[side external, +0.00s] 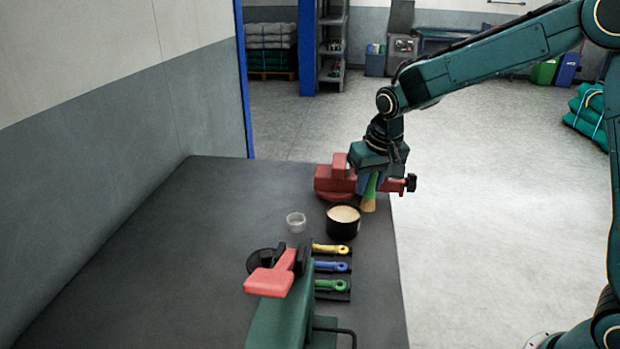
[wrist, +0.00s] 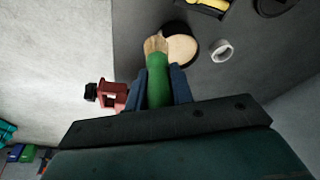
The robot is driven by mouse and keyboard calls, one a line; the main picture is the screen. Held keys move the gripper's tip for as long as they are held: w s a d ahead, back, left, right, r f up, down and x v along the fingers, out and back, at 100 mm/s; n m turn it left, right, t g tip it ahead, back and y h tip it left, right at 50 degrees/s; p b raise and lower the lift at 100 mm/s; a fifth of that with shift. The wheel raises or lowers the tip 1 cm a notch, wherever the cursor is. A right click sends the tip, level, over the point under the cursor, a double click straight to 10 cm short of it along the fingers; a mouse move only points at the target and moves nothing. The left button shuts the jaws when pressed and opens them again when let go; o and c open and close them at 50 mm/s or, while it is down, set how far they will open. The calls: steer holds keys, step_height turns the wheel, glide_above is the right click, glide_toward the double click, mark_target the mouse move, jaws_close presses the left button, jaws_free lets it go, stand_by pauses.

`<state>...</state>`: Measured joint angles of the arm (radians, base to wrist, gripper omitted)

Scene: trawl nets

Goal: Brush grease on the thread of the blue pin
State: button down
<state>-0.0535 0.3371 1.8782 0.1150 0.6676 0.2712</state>
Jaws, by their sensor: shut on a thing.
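My gripper (side external: 368,183) is shut on a brush with a green handle (wrist: 158,85) and tan bristles (side external: 368,203). The brush points down, its bristles just right of and behind a black tub of pale grease (side external: 343,222). In the wrist view the bristles overlap the tub's edge, and I cannot tell whether they touch it. The blue pin (side external: 331,267) lies in a dark holder on the table, between a yellow pin (side external: 330,249) and a green pin (side external: 330,285). Its eye end is at the right; its thread is too small to make out.
A red vise (side external: 334,182) stands behind the tub, close to my gripper. A red and green device (side external: 275,285) stands at the front. The left of the dark table (side external: 180,240) is clear.

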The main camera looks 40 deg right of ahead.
stand_by(0.3)
steer(key=w+a, duration=0.1)
steer(key=a, duration=1.5)
steer(key=shift+w+a+r, duration=0.25)
steer(key=shift+r, duration=0.2)
steer(key=shift+f, duration=0.1)
